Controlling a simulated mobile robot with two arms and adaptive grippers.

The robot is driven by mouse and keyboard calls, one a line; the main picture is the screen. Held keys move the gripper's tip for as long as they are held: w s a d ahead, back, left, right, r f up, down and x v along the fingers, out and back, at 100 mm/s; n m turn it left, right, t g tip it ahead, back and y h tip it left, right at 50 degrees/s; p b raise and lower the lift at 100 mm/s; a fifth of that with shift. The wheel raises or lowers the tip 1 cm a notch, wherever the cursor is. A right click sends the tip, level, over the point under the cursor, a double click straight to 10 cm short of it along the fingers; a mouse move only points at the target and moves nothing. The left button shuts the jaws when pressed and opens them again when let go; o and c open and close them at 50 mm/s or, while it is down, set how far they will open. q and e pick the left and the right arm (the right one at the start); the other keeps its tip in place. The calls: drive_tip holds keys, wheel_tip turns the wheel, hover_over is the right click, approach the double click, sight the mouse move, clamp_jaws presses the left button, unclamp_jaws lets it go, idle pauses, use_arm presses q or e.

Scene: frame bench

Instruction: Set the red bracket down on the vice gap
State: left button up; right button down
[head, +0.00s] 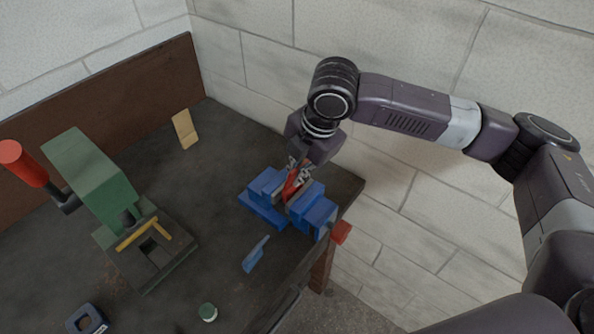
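The blue vice (318,212) stands at the right edge of the dark bench, with its red knob (341,232) at the right end. My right gripper (297,180) points down over the middle of the vice, at the gap between its jaws. The red bracket (291,186) is between its fingers, and the gripper looks shut on it. The bracket's lower end is at the gap, partly hidden by fingers and jaws. I cannot tell whether it touches the vice. My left gripper is out of view.
A green press (93,175) with a red-ended handle (22,163) stands at the left of the bench (200,250). A blue piece (256,254) lies in front of the vice.

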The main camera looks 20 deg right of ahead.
drive_tip(key=shift+f, duration=0.2)
drive_tip(key=c, duration=2.1)
unclamp_jaws()
